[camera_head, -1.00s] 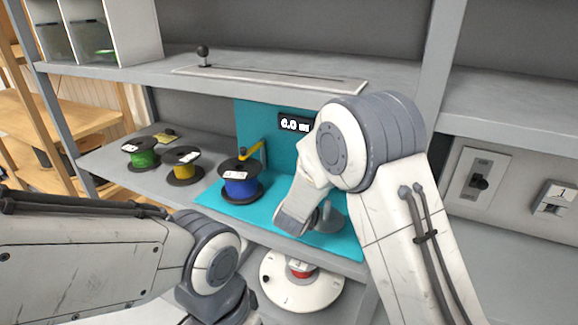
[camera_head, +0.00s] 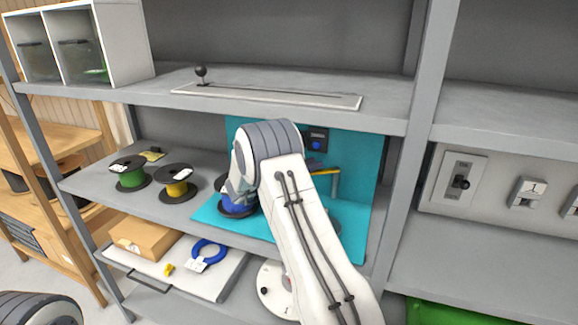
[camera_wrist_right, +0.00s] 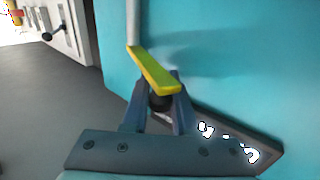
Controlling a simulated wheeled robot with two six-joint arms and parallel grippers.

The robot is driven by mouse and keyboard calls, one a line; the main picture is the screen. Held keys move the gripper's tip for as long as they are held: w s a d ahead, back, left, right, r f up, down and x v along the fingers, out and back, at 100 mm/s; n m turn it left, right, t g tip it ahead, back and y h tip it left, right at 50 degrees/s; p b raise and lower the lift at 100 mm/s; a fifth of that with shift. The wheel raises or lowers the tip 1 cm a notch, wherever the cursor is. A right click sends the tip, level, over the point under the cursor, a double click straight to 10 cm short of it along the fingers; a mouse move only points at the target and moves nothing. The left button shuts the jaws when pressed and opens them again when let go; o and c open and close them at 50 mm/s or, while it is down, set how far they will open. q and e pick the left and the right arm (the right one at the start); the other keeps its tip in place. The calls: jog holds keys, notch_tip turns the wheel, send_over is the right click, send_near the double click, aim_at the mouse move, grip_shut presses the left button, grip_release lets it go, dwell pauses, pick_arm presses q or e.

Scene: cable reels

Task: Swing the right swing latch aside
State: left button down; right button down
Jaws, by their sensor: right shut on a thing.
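The right swing latch is a yellow bar (camera_head: 325,171) on a grey post (camera_head: 335,184) in front of the teal panel. In the right wrist view the yellow bar (camera_wrist_right: 153,71) runs from the post (camera_wrist_right: 133,22) to my right gripper (camera_wrist_right: 161,97). The gripper is shut on a dark knob (camera_wrist_right: 159,103) under the bar's free end. In the head view my right arm hides this grip. My left gripper is out of view.
A blue reel (camera_head: 236,208) stands partly hidden behind my right arm, with yellow (camera_head: 176,188) and green (camera_head: 130,177) reels farther left. A small dark box (camera_head: 316,139) sits on the teal panel. Below, a tray (camera_head: 215,287) holds a blue ring (camera_head: 209,252).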

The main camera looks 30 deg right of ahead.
jog(key=shift+g, duration=0.3)
jog(key=c, duration=0.7)
grip_release()
jog(key=shift+r, duration=0.1)
jog(key=shift+w, duration=0.1)
